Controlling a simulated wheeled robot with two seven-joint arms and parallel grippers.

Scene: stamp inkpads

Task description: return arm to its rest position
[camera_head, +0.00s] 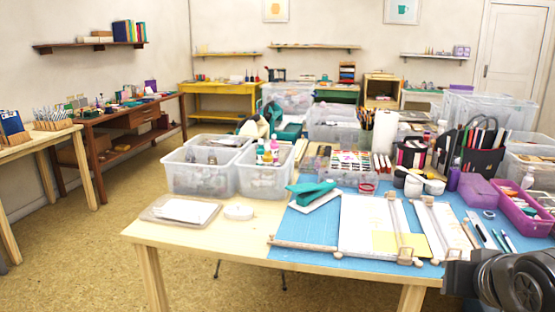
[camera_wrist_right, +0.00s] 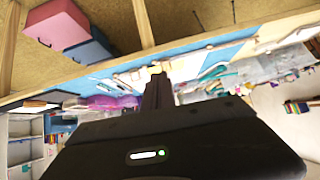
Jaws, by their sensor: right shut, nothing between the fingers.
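My right gripper (camera_wrist_right: 158,80) shows in the right wrist view as dark fingers closed together, with nothing between them. Beyond its tips lie the table's wooden edge and the blue mat, seen from a steep, turned angle. In the head view a dark part of my right arm fills the bottom right corner, in front of the table's right part. The fingertips cannot be made out there. My left arm and gripper are not in view.
The wooden table (camera_head: 185,236) carries a blue mat (camera_head: 310,226), a teal stapler-like object (camera_head: 312,192), clear bins (camera_head: 200,178) and a pink tray (camera_head: 515,212). Its front left corner is fairly clear. Red and blue boxes (camera_wrist_right: 58,24) show under a table in the wrist view.

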